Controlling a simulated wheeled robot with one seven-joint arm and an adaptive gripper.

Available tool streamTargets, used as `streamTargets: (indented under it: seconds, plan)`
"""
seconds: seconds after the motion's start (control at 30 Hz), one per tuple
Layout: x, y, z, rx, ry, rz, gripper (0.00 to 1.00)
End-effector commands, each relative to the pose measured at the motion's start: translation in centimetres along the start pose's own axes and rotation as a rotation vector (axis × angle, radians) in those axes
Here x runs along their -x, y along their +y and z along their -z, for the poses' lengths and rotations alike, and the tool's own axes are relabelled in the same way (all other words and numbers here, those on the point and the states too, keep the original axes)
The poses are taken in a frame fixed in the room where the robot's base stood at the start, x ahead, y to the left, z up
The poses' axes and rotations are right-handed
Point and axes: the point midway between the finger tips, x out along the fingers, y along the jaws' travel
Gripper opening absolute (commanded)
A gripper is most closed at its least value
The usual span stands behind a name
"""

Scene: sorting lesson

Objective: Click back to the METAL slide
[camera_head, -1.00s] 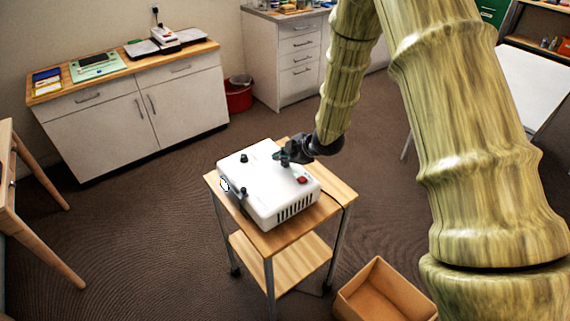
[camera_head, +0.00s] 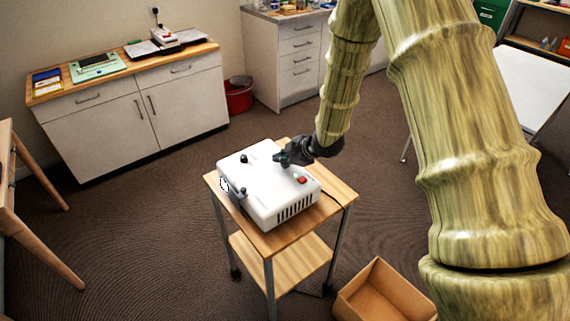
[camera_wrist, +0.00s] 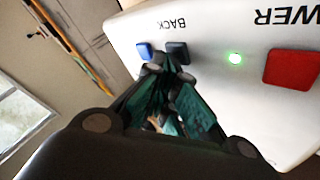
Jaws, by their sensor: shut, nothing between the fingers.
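The white projector (camera_head: 262,205) stands on a small wooden cart, with dark knobs and a red power button (camera_head: 302,180) on its casing. My gripper (camera_head: 279,158) is shut and empty, just above the casing's far side. In the wrist view my gripper (camera_wrist: 166,62) has its fingertips close to the two buttons; I cannot tell whether they touch. No projected slide is seen.
The wooden cart (camera_head: 335,207) has a lower shelf. A cardboard box (camera_head: 385,292) is on the floor at its right. A green light (camera_wrist: 235,58) glows beside the red button. A white board (camera_head: 530,85) is at the right, and a cabinet (camera_head: 110,130) at the back left.

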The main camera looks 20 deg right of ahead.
Motion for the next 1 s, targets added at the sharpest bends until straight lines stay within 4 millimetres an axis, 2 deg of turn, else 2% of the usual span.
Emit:
streamTargets:
  seconds: [1.0]
  plan:
    - [1.9, 1.4, 1.4, 0.000, 0.000, 0.000, 0.00]
